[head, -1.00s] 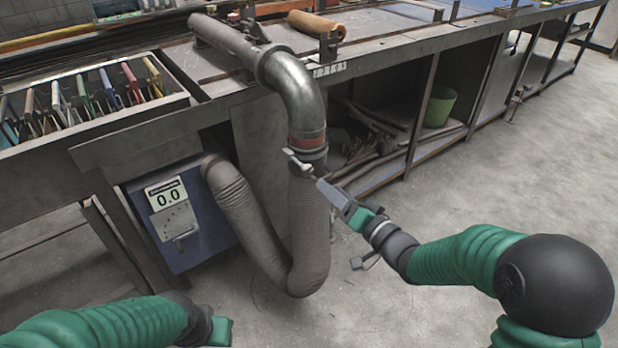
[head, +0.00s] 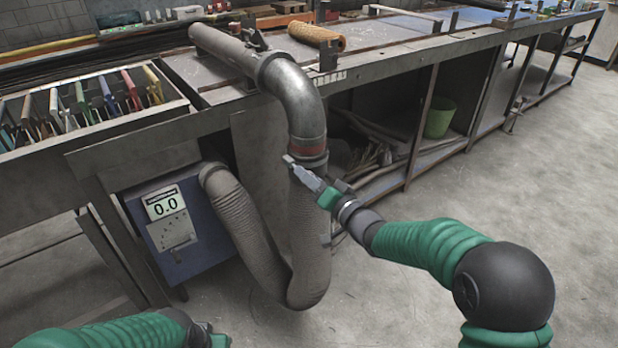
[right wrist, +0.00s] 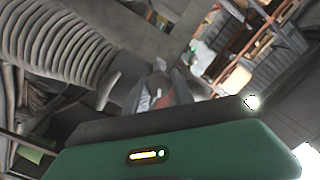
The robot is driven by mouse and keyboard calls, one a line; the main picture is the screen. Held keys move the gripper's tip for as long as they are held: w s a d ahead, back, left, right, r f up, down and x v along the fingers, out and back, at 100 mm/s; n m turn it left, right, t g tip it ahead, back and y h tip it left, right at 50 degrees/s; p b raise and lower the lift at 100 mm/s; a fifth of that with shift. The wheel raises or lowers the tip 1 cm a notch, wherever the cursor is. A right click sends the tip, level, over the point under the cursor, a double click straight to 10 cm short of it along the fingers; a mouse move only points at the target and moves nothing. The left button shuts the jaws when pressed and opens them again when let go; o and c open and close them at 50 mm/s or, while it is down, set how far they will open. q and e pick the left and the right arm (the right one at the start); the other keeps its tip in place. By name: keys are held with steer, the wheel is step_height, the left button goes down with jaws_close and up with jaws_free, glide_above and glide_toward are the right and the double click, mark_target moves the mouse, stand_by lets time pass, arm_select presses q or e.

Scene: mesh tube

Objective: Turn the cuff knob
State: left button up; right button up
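The grey mesh tube (head: 308,245) hangs in a U from a metal elbow pipe (head: 293,90). A dark cuff with a reddish band (head: 308,146) joins them. My right gripper (head: 297,168) is at the front of the cuff, its tips at the small pale knob (head: 288,158), which they mostly cover. I cannot tell whether the fingers are closed on it. In the right wrist view the ribbed tube (right wrist: 70,40) is at upper left, and the green gripper body (right wrist: 200,152) fills the bottom. My left gripper (head: 217,340) is low at the bottom edge, its fingers unclear.
A blue box (head: 178,230) reading 0.0 stands left of the tube, joined to its other end. The workbench (head: 400,55) runs behind, with a rack of coloured-handled tools (head: 90,105) at left. A green bin (head: 439,118) sits underneath. The floor at right is clear.

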jaws_close()
steer(key=shift+f, duration=0.1)
